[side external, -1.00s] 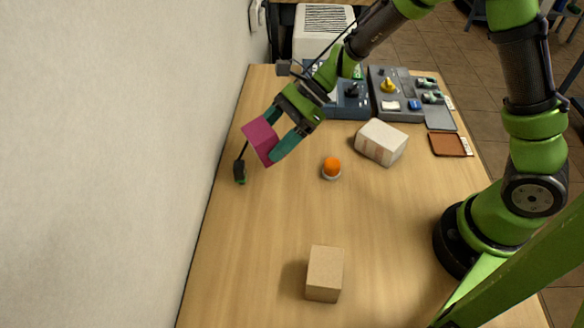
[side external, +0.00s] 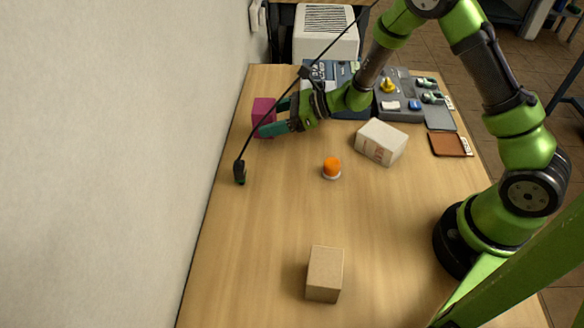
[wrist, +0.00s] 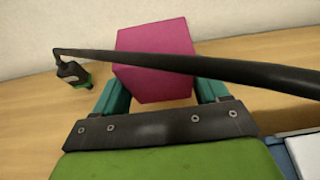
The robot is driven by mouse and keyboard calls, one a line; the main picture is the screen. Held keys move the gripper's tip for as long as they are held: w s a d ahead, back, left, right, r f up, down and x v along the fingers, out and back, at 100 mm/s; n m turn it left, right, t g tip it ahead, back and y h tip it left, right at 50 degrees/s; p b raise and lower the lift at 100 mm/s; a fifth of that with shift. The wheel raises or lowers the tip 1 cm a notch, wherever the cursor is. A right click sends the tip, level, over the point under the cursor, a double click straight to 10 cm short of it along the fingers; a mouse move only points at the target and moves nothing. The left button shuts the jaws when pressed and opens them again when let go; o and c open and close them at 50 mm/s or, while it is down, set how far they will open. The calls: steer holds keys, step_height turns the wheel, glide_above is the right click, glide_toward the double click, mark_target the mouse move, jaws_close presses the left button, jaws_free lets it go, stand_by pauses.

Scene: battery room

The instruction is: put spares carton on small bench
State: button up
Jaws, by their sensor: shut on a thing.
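My gripper (side external: 273,118) is shut on a magenta box (side external: 263,113), near the wall at the far left of the long table. In the wrist view the magenta box (wrist: 157,65) sits between the teal fingers, partly behind a dark rod. A plain brown box (side external: 324,273) stands at the near middle of the table. A whitish box with printed marks (side external: 381,142) lies right of centre. No readable label shows which box is the spares carton.
A thin dark rod (side external: 270,118) with a black and green end (side external: 240,172) slants across in front of my gripper. An orange dome (side external: 332,167) stands mid-table. Grey panels (side external: 402,97) and a brown tray (side external: 450,144) lie far right. The near left table is clear.

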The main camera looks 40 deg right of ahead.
steer(key=shift+f, duration=1.55)
steer(key=shift+f, duration=0.15)
steer(key=o, duration=1.3)
